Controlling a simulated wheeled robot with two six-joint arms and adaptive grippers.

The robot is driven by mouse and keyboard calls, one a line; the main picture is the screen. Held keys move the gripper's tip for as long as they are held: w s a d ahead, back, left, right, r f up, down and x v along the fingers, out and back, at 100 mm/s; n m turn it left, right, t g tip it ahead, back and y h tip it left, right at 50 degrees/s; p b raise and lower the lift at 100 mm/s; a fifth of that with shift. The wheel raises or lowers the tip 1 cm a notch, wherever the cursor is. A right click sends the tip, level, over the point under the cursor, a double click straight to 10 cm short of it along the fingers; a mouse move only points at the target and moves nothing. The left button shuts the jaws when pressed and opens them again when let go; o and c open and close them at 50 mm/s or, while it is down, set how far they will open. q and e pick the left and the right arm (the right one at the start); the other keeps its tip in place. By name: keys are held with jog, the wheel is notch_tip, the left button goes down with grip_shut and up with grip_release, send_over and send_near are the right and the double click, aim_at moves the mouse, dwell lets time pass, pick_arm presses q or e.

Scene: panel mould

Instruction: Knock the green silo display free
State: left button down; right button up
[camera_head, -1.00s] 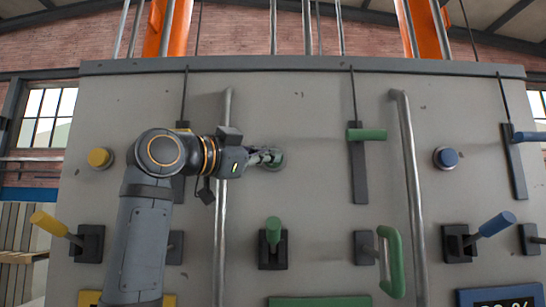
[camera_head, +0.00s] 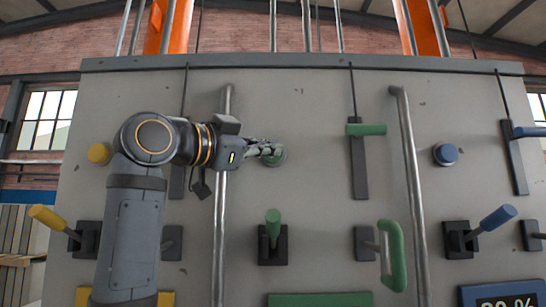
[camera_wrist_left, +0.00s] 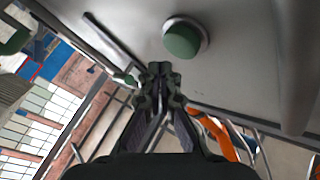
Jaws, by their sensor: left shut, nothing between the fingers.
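A green panel (camera_head: 320,300), which looks like the green silo display, shows only its upper strip at the bottom edge of the head view. A round green button (camera_head: 277,160) in a grey ring is on the wall above it. It also shows in the left wrist view (camera_wrist_left: 182,40), just beyond the fingertips. My left gripper (camera_head: 270,151) is shut and empty, in front of the button and partly covering it. In the wrist view its fingertips (camera_wrist_left: 160,70) appear apart from the button. My right gripper is out of view.
A green-handled lever (camera_head: 273,225) sits between the button and the panel. Vertical pipes (camera_head: 220,240) and (camera_head: 411,190) run down the wall. A green slider handle (camera_head: 366,130) and a green pull handle (camera_head: 393,256) are to the right. A blue display (camera_head: 502,296) is at lower right.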

pick_arm(q)
jog(key=s+b, duration=0.1)
jog(key=s, duration=0.2)
jog(key=shift+s, duration=0.4)
jog(key=shift+f, duration=0.1)
dwell(0.5)
